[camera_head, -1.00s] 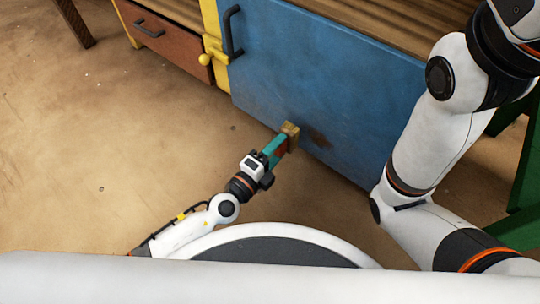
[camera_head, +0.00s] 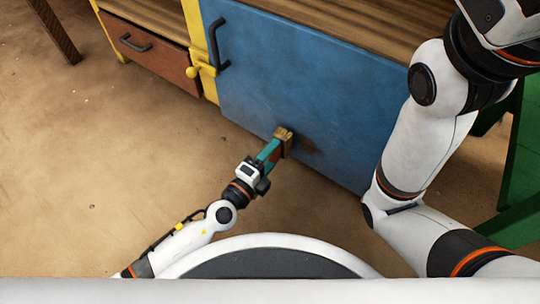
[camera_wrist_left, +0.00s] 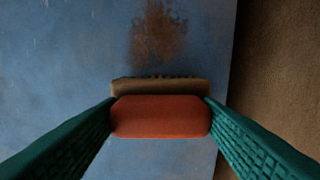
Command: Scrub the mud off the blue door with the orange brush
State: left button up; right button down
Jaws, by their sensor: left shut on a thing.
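The blue door (camera_head: 290,85) stands upright in front of me, with a black handle (camera_head: 216,46) at its upper left. A brown mud patch (camera_head: 309,145) is on its lower part; it also shows in the left wrist view (camera_wrist_left: 158,35). My left gripper (camera_head: 271,153) is shut on the orange brush (camera_wrist_left: 160,117), one teal finger on each side of its orange body. The tan bristle end (camera_head: 284,137) points at the door, just left of the mud in the head view. I cannot tell whether the bristles touch the door. My right gripper is out of view.
A brown drawer (camera_head: 150,52) with a black handle is left of the door. A yellow post with a latch (camera_head: 199,66) stands between them. A green leg (camera_head: 515,190) is at the right. The sandy floor (camera_head: 90,170) at left is clear.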

pick_arm(q)
jog(key=shift+w+d, duration=0.4)
jog(key=shift+w, duration=0.15)
